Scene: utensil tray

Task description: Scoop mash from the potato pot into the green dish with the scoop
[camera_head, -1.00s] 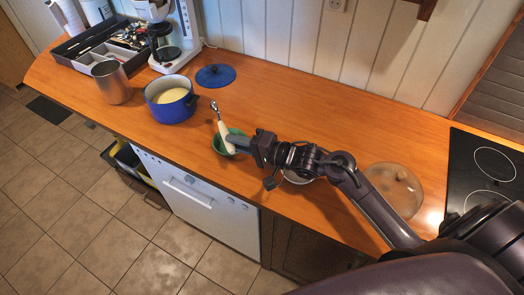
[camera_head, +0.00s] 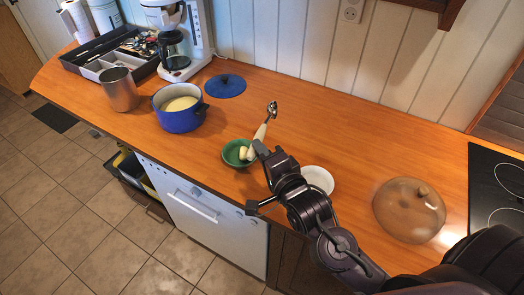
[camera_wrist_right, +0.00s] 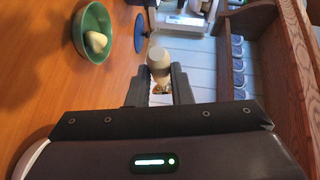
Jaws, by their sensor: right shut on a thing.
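My right gripper (camera_head: 259,147) is shut on the pale handle of the scoop (camera_head: 261,131), just right of the green dish. The scoop's metal head (camera_head: 272,107) points up and away, clear of the dish. The handle end (camera_wrist_right: 158,58) shows between the fingers (camera_wrist_right: 158,88) in the right wrist view. The green dish (camera_head: 228,154) stands near the front edge with a pale lump of mash (camera_head: 243,153) in it. The lump also shows in the right wrist view (camera_wrist_right: 97,41). The blue potato pot (camera_head: 180,120) stands open to the left, with pale mash (camera_head: 180,103) inside.
A blue lid (camera_head: 225,86) lies behind the pot. A metal canister (camera_head: 120,90), a coffee maker (camera_head: 176,48) and a utensil tray (camera_head: 92,68) are at the left. The back middle counter is clear.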

